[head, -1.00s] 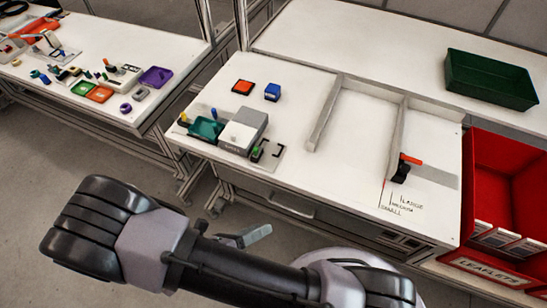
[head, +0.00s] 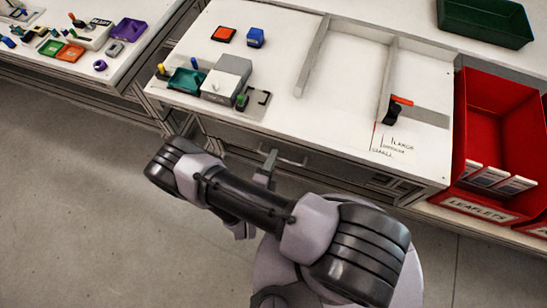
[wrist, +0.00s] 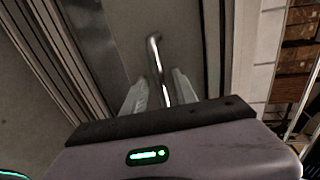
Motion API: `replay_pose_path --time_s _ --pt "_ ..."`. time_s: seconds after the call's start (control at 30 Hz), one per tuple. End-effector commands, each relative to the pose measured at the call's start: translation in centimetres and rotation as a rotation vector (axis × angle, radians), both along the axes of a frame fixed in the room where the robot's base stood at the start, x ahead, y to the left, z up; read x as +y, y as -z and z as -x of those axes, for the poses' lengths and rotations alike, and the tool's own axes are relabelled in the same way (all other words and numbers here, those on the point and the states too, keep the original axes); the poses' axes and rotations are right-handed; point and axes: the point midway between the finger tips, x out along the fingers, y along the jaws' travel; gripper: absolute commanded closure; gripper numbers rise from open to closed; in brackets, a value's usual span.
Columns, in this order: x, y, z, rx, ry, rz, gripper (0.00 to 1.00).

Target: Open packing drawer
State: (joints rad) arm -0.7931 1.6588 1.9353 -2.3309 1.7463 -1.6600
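The packing drawer (head: 238,134) is under the white bench top, its grey front partly hidden by my arm. Its metal bar handle (head: 292,160) shows just right of my gripper (head: 268,163). In the wrist view the handle (wrist: 154,56) runs down between the two pale fingers of my gripper (wrist: 160,90). The fingers stand apart on either side of the bar, and a gap shows beside it, so the gripper looks open around the handle. The drawer looks shut; its inside is not visible.
On the bench top (head: 290,100) are a grey box (head: 228,78), a teal tray (head: 187,82), red and blue blocks, and raised dividers. A red leaflets bin (head: 505,135) stands at the right, a green bin (head: 487,22) behind. The floor at left is clear.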

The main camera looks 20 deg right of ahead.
Motion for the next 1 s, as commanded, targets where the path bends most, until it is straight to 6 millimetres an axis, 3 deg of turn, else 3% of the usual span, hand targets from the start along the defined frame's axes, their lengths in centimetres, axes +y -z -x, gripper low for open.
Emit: replay_pose_path --time_s 0.13,0.4,0.6,1.0 --pt "-0.75 0.27 -0.99 0.0 0.001 -0.001 0.66" --pt "-0.81 0.23 -1.16 0.0 -0.001 0.0 0.66" --pt "-0.79 0.24 -1.14 0.0 -0.001 0.0 1.0" --pt "-0.8 0.24 -1.13 0.0 -0.001 0.0 1.0"
